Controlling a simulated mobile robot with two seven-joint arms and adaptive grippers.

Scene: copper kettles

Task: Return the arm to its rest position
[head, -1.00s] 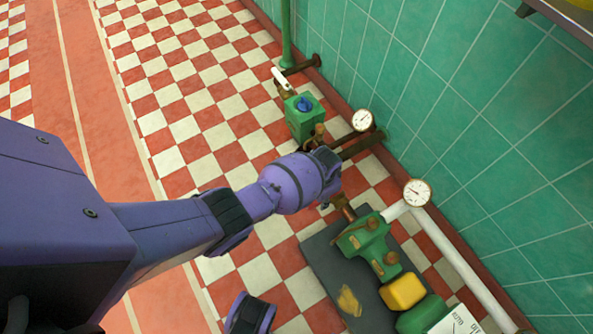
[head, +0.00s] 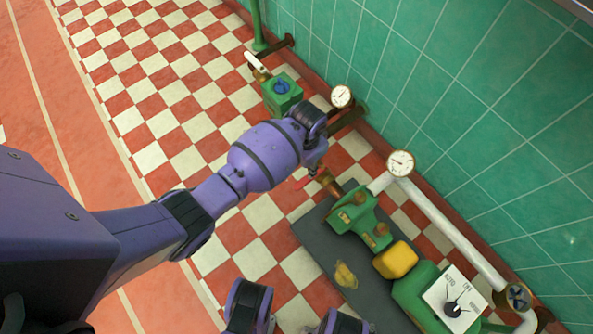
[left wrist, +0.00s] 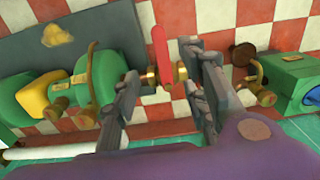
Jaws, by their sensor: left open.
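My left arm comes in from the left in the head view, over the pipework. Its gripper (head: 317,166) is mostly hidden there behind the purple wrist. In the left wrist view the left gripper (left wrist: 160,75) is open, its two dark fingers apart. A red lever (left wrist: 160,48) on a brass valve (left wrist: 150,80) shows between the fingers; I cannot tell whether they touch it. The lever also shows just below the wrist in the head view (head: 301,183). Purple and black parts of mine stand at the bottom of the head view; no right gripper shows.
A green pump (head: 357,213) with a yellow part (head: 396,260) sits on a grey slab (head: 318,236). A green valve box (head: 282,94), gauges (head: 400,163) and a white pipe (head: 450,225) line the tiled wall (head: 480,110). The checkered floor (head: 150,120) is open at the left.

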